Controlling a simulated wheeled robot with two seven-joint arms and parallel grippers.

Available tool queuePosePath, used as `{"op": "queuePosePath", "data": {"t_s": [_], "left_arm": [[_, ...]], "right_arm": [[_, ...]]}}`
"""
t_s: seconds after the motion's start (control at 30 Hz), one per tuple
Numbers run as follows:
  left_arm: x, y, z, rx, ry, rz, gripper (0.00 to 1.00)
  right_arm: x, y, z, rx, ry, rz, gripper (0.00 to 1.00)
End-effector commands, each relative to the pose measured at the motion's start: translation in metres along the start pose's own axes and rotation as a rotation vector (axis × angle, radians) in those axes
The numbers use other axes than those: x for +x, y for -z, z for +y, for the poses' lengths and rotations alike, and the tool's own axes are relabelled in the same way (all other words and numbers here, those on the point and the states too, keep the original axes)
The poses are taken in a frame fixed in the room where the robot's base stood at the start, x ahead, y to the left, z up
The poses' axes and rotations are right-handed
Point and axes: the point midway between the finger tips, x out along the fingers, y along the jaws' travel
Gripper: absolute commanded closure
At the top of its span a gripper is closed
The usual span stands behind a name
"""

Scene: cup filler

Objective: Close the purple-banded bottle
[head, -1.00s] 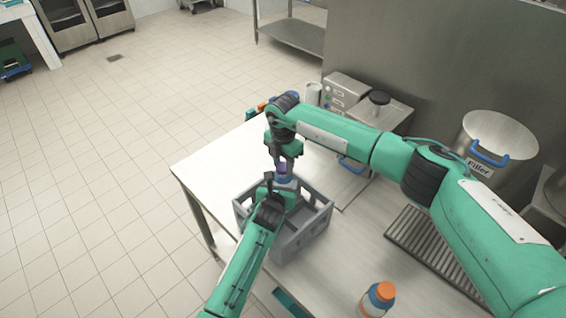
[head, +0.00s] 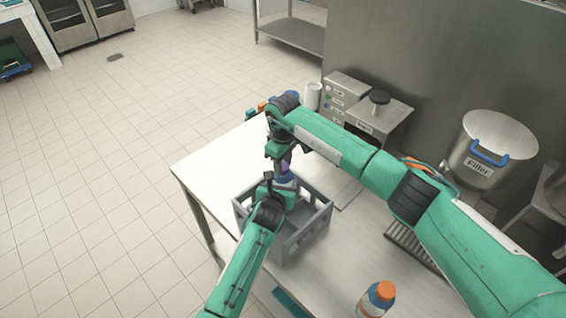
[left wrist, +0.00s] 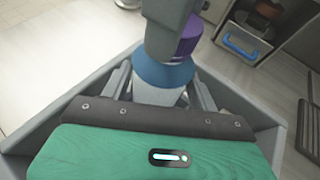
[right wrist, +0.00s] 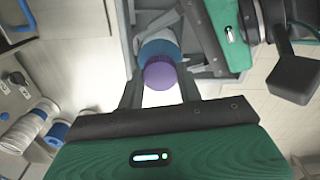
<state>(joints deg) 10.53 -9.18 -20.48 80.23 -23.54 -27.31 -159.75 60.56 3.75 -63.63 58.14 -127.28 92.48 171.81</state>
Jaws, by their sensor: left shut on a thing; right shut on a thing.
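The bottle (left wrist: 158,97) has a white body, a blue shoulder and a purple cap (left wrist: 187,45) at its top. My left gripper (head: 276,188) is shut on the bottle, at or just above the grey crate (head: 314,222). My right gripper (head: 281,160) is above it, fingers pointing down, shut on the purple cap, which also shows in the right wrist view (right wrist: 160,75). The cap appears to sit against the blue shoulder; whether it is fully seated I cannot tell. The grippers largely hide the bottle in the head view.
An orange-capped bottle (head: 377,298) stands at the table's front. A filler pot (head: 492,150) and a metal grate (head: 415,250) are at the right. A steel machine (head: 360,105) stands behind the crate. The table's left corner (head: 205,165) is clear.

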Motion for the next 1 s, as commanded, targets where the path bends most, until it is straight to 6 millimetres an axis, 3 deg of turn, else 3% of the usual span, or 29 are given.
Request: {"op": "queuePosePath", "data": {"t_s": [0.33,0.37,0.43,0.47,0.77,1.0], "left_arm": [[0.000,0.001,-0.001,0.000,0.001,0.002,1.00],[0.000,0.001,-0.001,0.000,0.001,0.002,1.00],[0.000,0.001,-0.001,0.000,0.001,0.003,1.00],[0.000,0.001,-0.001,0.000,0.001,0.003,1.00],[0.000,0.001,-0.001,-0.001,0.001,0.002,1.00],[0.000,0.001,-0.001,-0.001,0.001,0.002,1.00]], "right_arm": [[-0.001,0.000,0.000,0.017,-0.001,0.001,0.85],[-0.001,0.000,0.000,0.016,-0.001,0.001,0.58],[-0.001,0.000,0.000,0.016,-0.001,0.001,0.45],[-0.001,0.000,0.000,0.016,-0.001,0.001,0.42],[-0.003,0.000,0.000,0.015,0.000,0.001,0.42],[-0.034,0.001,0.000,0.014,0.000,0.002,0.42]]}}
